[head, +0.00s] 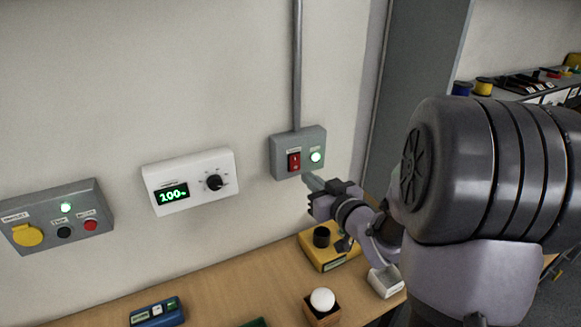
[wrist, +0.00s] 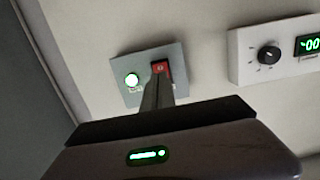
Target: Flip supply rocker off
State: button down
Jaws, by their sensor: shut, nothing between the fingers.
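The supply rocker (head: 294,161) is a red switch on a grey wall box (head: 276,152), beside a lit green-white lamp (head: 316,157). In the wrist view the red rocker (wrist: 162,69) shows just beyond my fingertips, with the lit lamp (wrist: 132,80) to its left. My gripper (head: 308,178) is shut and empty, its fingertips just below and right of the rocker in the head view. In the wrist view the gripper fingers (wrist: 156,84) overlap the rocker's lower part. I cannot tell whether they touch it.
A white dial box (head: 190,180) with a green "100" readout is on the wall to the left. A grey button box (head: 58,215) is farther left. On the wooden bench (head: 225,298) stand a yellow device (head: 325,256), a white ball on a holder (head: 322,301) and a blue meter (head: 156,313).

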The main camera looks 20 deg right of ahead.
aim_at(296, 167)
jog(key=shift+w+a+f+b, duration=0.1)
jog(key=shift+w+f+b, duration=0.1)
jog(key=shift+w, duration=0.95)
jog(key=shift+w+f+b, duration=0.1)
jog(key=shift+w+b, duration=0.05)
jog(key=shift+w, duration=1)
